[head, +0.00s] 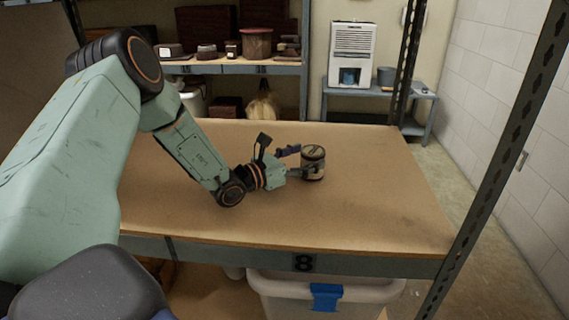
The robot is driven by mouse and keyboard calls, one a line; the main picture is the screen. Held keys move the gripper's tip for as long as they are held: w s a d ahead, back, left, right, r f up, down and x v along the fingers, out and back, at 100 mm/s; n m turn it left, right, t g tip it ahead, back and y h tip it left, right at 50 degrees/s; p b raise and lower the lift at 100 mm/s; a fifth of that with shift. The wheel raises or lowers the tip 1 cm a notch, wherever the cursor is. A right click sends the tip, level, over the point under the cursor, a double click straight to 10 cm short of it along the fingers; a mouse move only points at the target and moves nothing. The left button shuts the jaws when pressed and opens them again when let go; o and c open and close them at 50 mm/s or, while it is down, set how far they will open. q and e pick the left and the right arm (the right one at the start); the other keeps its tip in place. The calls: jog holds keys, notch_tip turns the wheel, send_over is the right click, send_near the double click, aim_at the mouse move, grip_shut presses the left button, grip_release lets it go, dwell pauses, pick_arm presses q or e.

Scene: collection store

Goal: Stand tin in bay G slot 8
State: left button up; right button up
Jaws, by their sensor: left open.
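A small round tin (314,158) with a dark lid and a pale label band stands upright on the brown shelf board (380,215), towards its back half. My left gripper (301,161) is open at the tin's left side, with one finger behind and one in front of its near side. I cannot tell whether the fingers touch it. My right gripper is not in view.
Dark metal uprights stand at the right front (490,150) and back right (408,60) of the shelf. The board around the tin is clear. Behind are another shelf with pots and boxes (257,43) and a white dehumidifier (352,52). A lidded plastic bin (370,291) sits below.

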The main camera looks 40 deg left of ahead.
pick_arm(q)
jog(key=p+v, duration=0.4)
jog(key=v, duration=0.6)
jog(key=shift+r, duration=0.2)
jog(key=shift+s+a+f+p, duration=0.2)
jog(key=shift+s+p, duration=0.3)
jog(key=shift+s, duration=0.2)
